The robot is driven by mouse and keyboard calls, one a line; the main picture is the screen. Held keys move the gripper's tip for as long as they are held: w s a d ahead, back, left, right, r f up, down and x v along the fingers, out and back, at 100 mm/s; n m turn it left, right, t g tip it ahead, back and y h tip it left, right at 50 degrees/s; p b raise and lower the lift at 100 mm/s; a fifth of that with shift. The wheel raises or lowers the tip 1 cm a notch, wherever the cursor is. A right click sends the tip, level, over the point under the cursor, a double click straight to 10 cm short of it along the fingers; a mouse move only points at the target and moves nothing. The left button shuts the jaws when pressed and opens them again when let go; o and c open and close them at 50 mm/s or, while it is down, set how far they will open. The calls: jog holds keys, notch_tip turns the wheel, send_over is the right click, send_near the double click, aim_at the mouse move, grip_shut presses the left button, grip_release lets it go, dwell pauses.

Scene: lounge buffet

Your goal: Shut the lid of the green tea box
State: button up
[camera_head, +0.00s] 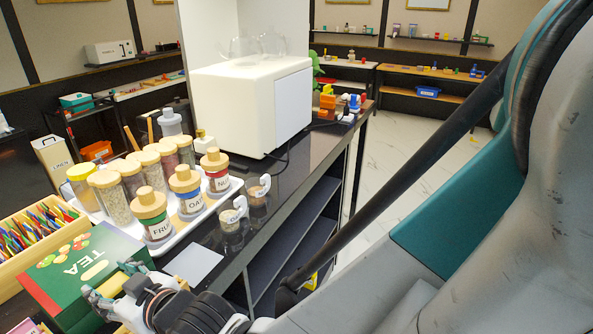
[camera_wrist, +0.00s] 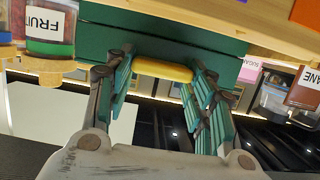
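The green tea box (camera_head: 113,244) is at the lower left in the head view, with "TEA" and fruit pictures on its lid. The lid lies over the box; I cannot tell whether it is fully down. In the wrist view, the green front (camera_wrist: 215,66) carries a yellow bar handle (camera_wrist: 163,70). My gripper (camera_head: 115,281) is at the box's near right side. In the wrist view my gripper (camera_wrist: 160,80) is open, its two fingers on either side of the handle. Nothing shows clamped between them; contact with the box is unclear.
A white tray (camera_head: 178,236) with lidded jars, including the fruit jar (camera_head: 151,212), stands close behind the box. A wooden organizer of colourful packets (camera_head: 38,232) is at its left. Glass cups (camera_head: 231,222) stand near the dark counter's right edge. A white machine (camera_head: 250,105) is farther back.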

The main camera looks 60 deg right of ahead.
jog(key=o, duration=0.4)
jog(key=shift+s+r, duration=0.1)
jog(key=shift+s, duration=0.05)
jog(key=shift+r, duration=0.15)
jog(key=shift+r, duration=4.85)
jog(key=shift+f, duration=0.1)
